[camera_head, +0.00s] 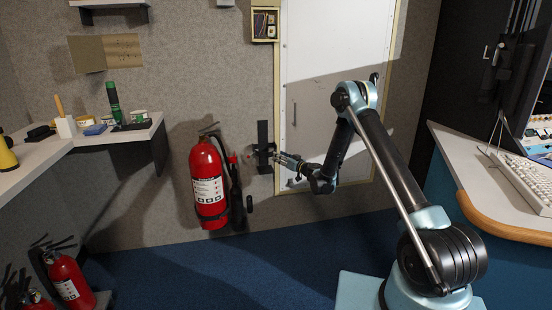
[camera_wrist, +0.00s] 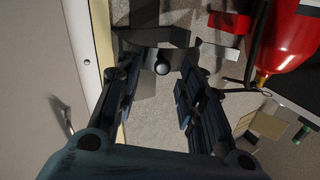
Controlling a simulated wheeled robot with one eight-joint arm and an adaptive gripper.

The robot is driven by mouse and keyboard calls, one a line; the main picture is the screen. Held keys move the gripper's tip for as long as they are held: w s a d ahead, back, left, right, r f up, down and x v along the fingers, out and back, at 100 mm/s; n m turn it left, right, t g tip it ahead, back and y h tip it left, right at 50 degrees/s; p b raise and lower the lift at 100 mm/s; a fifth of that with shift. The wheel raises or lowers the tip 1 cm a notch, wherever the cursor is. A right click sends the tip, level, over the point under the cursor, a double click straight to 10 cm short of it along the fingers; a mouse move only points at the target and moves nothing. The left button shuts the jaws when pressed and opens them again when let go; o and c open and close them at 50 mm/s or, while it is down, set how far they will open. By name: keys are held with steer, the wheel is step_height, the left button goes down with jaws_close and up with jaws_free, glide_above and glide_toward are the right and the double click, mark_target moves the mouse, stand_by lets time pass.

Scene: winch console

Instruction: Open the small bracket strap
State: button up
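A narrow dark wall bracket (camera_head: 263,135) is mounted upright on the grey wall between the red extinguisher and the white door. Its small strap (camera_head: 263,151) sticks out at mid-height. Whether a finger touches the strap I cannot tell.
A large red fire extinguisher (camera_head: 209,185) hangs on the wall left of the bracket. The white door (camera_head: 330,60) is right. A shelf (camera_head: 110,136) with small items is left, and a console desk (camera_head: 480,185) right. Blue floor (camera_head: 230,270) is clear in front.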

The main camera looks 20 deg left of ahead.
steer(key=shift+x, duration=1.3)
jaws_close()
